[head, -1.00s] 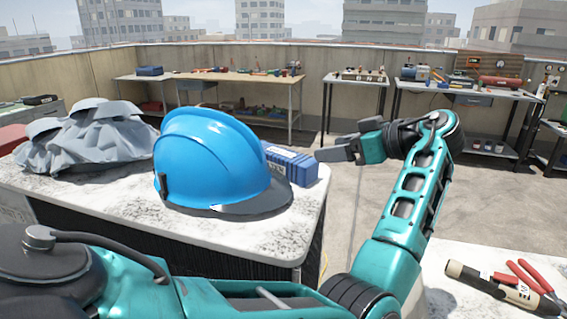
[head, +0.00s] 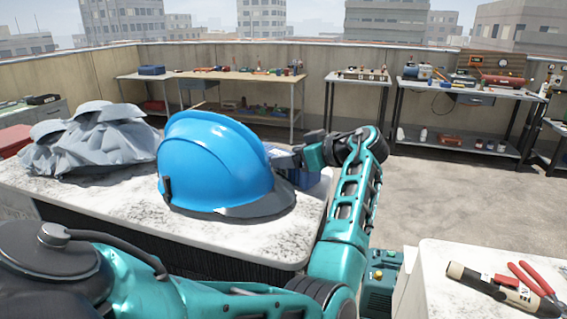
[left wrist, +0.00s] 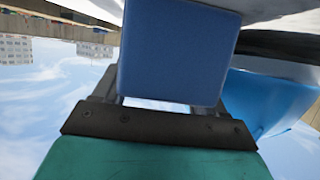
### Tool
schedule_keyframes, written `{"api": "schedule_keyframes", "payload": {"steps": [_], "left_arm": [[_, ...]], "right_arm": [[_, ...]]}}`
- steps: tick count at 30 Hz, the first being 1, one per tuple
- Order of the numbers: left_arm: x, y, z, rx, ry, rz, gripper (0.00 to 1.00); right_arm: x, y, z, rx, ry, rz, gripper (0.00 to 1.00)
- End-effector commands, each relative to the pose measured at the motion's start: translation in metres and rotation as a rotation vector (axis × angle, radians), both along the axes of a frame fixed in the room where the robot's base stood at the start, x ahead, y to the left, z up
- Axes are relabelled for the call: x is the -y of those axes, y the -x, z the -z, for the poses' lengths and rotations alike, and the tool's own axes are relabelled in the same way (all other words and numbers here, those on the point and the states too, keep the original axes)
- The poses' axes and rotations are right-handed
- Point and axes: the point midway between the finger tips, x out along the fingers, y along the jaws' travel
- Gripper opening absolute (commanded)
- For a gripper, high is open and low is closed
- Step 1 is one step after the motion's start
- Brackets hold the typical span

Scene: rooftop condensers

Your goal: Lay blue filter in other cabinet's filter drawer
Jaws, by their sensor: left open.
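The blue filter (head: 303,179), a small blue block with a pale label, lies on the near marbled cabinet top just right of the blue hard hat (head: 212,160). My left gripper (head: 284,158) is open at the filter and partly hides it. In the left wrist view the filter's plain blue face (left wrist: 178,55) fills the space in front of the gripper (left wrist: 165,100), apparently between the fingers. My right gripper is not in view. I cannot make out a filter drawer.
The hard hat stands close beside the filter, and it also shows in the left wrist view (left wrist: 265,100). A crumpled grey cloth (head: 90,142) lies at left. A second pale top (head: 440,262) at right holds a cylinder (head: 485,286) and red pliers (head: 535,285). Workbenches line the wall.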

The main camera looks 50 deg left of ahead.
Motion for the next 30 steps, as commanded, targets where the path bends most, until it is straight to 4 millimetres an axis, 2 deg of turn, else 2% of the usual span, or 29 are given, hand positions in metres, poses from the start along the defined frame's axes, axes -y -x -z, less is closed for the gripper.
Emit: {"api": "schedule_keyframes", "payload": {"steps": [8, 23, 30], "left_arm": [[-0.0051, 0.0006, 0.0026, 0.0, 0.0, 0.001, 0.71], [-0.0047, 0.0004, 0.0021, 0.0, 0.0, 0.001, 0.27], [-0.0047, 0.0003, -0.0004, 0.001, 0.0, 0.001, 0.27]], "right_arm": [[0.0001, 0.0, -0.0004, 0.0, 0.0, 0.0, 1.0], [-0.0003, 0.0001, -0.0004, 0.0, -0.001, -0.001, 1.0], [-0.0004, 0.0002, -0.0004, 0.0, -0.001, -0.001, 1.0]]}}
